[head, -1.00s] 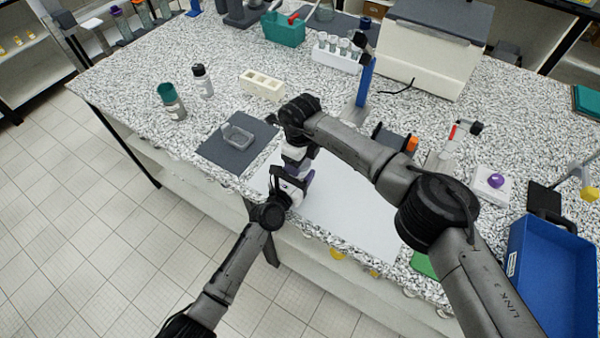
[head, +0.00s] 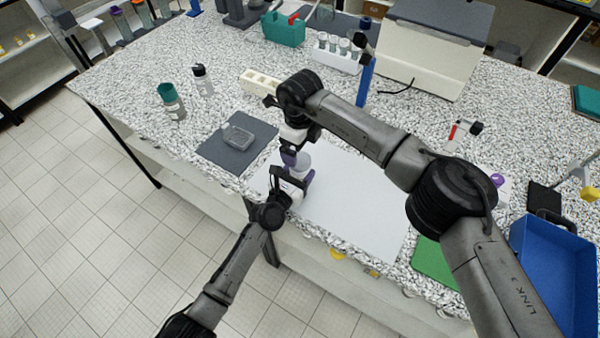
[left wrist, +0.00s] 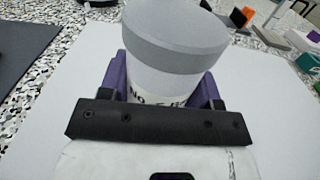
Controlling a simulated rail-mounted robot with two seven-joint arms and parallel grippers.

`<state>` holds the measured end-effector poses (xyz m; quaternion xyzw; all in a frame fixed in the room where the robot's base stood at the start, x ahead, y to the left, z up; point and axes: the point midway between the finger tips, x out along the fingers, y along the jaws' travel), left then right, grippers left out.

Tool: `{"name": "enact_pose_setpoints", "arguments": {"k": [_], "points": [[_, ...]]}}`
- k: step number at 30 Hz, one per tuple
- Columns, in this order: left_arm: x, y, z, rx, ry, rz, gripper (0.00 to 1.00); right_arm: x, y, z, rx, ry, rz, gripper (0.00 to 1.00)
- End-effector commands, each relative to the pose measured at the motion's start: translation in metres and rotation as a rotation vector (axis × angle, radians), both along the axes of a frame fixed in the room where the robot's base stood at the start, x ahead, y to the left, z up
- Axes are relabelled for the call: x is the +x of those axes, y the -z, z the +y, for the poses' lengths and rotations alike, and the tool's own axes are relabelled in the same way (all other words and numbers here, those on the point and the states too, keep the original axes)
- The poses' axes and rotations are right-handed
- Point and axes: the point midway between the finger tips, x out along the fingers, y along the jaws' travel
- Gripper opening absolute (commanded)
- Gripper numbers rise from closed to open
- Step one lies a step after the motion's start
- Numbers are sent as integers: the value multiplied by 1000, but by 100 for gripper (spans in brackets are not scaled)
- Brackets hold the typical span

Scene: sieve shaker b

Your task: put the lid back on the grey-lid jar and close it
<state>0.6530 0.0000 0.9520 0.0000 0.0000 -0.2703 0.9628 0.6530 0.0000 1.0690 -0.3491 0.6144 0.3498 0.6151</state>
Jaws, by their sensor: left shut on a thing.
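The white jar (left wrist: 165,85) with dark print stands upright on the white mat, wearing its grey lid (left wrist: 175,38). The lid covers the jar's mouth and looks in line with the body; how tightly it is closed I cannot tell. In the head view the lid's pale top (head: 304,161) shows between my grippers. My left gripper (head: 300,179) is shut around the jar body, its purple fingers on both sides in the left wrist view. My right gripper (head: 290,159) is just left of and above the lid, apparently clear of it; its finger gap is not clear.
The white mat (head: 355,205) has free room right of the jar. A dark mat (head: 222,158) with a grey tray (head: 238,136) lies to the left. A cream rack (head: 259,82) and two bottles stand behind. A blue bin (head: 555,260) is at right.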

Motion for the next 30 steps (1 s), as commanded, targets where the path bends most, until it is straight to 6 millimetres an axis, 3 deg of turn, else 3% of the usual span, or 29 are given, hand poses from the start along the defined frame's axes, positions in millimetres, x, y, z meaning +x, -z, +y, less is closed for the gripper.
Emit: {"name": "enact_pose_setpoints", "arguments": {"k": [6, 12, 25, 26, 30], "points": [[0, 0, 0, 0, 0, 0, 0, 0, -37, 0, 0, 1, -2, 94], [0, 0, 0, 0, 0, 0, 0, 0, -55, 0, 0, 2, 0, 94], [0, 0, 0, 0, 0, 0, 0, 0, -61, 0, 0, 1, 0, 94], [0, 0, 0, 0, 0, 0, 59, 0, -61, 0, 0, 1, 0, 94], [0, 0, 0, 0, 0, 0, 73, 0, -61, 0, 0, 1, 0, 94]]}}
